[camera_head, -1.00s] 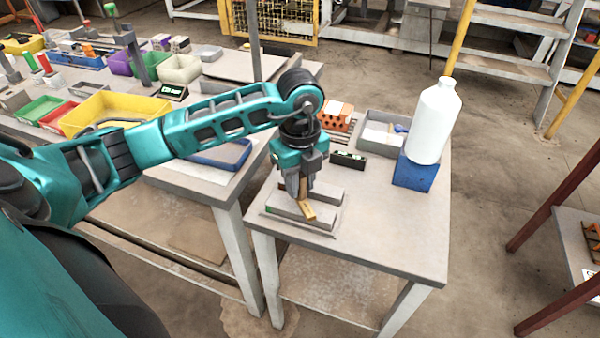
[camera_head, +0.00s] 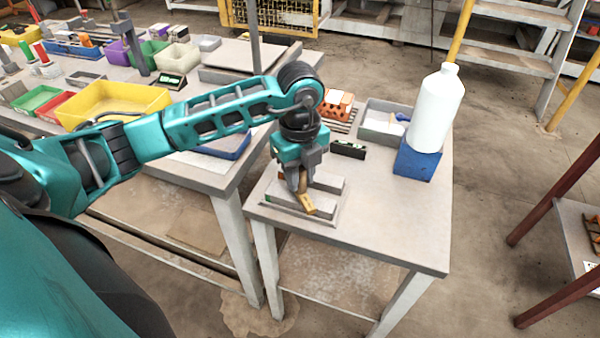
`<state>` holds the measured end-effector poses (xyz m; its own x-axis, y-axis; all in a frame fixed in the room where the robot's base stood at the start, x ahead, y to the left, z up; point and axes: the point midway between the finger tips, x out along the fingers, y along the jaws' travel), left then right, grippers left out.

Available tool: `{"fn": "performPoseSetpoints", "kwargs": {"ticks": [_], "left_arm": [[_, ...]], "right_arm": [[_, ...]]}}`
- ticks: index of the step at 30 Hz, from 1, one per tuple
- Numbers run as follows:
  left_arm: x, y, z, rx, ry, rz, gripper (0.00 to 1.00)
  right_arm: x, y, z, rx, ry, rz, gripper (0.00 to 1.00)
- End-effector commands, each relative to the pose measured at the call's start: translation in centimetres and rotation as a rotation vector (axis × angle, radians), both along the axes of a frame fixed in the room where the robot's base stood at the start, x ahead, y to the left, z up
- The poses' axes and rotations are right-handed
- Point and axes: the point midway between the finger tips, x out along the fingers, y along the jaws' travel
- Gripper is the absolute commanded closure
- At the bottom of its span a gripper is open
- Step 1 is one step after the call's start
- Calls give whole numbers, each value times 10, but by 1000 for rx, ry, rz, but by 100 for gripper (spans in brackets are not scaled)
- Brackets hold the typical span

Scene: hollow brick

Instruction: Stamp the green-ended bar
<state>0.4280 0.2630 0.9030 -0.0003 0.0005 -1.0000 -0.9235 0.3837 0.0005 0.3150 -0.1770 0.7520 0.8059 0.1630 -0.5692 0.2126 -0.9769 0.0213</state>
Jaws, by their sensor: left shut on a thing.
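Two grey bars lie side by side on a thin plate (camera_head: 330,223) at the near left part of the small table. The front bar (camera_head: 325,212) has a green left end; the rear bar (camera_head: 327,183) is partly hidden by my gripper, and I see no clear end colour on it. My left gripper (camera_head: 301,190) points down over the bars, shut on a small tan, wood-coloured piece (camera_head: 307,205). The piece is tilted and lies over the front bar; I cannot tell whether it touches. My right gripper is out of view.
On the small table are a white bottle (camera_head: 436,110) on a blue block (camera_head: 416,162), a grey tray (camera_head: 385,125), an orange hollow brick (camera_head: 338,103) and a black level (camera_head: 348,149). The right front of the table is clear. A bench with bins (camera_head: 115,100) stands left.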

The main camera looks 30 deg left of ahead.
Motion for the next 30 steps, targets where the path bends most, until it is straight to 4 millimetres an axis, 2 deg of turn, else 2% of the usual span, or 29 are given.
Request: {"fn": "performPoseSetpoints", "kwargs": {"ticks": [30], "left_arm": [[0, 0, -9, 0, 0, 0, 96]], "right_arm": [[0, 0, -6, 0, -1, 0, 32]]}}
